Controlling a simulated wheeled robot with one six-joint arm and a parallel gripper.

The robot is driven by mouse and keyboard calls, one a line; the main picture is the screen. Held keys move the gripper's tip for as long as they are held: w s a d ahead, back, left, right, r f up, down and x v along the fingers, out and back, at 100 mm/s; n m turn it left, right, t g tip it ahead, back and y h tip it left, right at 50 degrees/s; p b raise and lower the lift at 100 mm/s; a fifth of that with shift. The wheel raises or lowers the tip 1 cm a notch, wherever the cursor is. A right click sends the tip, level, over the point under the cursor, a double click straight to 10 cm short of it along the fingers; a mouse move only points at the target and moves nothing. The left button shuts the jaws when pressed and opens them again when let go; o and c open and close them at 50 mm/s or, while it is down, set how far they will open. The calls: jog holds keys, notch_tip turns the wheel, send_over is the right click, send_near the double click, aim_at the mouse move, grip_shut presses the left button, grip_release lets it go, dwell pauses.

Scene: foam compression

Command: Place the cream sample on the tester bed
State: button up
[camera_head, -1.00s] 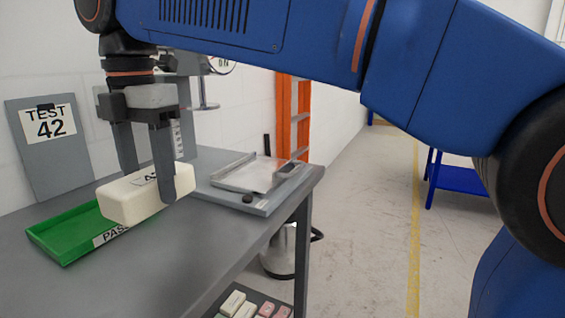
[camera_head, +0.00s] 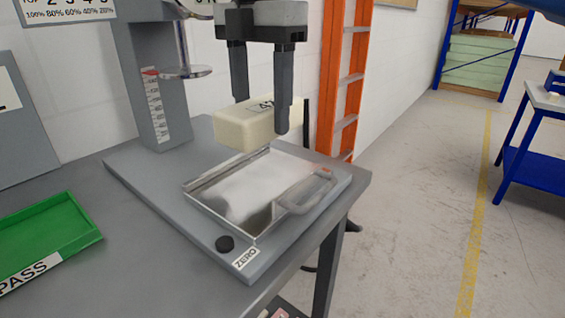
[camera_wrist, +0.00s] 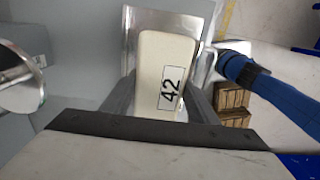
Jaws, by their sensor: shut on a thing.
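My gripper (camera_head: 268,112) is shut on the cream sample (camera_head: 238,130), a foam block with a label on its top. In the wrist view the cream sample (camera_wrist: 160,60) reads 42 and sits between the two fingers. In the head view the block is held above the back part of the shiny metal tray of the tester bed (camera_head: 245,190). It appears to be apart from the tray, though the exact gap is hard to tell. The tray also shows around the block in the wrist view (camera_wrist: 150,18).
The tester column with a scale (camera_head: 150,90) and a round press plate (camera_head: 185,73) stand left of the block. A black knob (camera_head: 225,244) and a ZERO label are at the base's front. A green PASS tray (camera_head: 50,235) lies at left. An orange ladder (camera_head: 345,80) stands behind.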

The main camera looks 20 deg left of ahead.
notch_tip(320, 180, down, 9)
jog(key=shift+f, duration=0.1)
dwell(0.4)
jog(key=o, duration=1)
notch_tip(320, 180, up, 12)
jog(key=shift+r, duration=0.1)
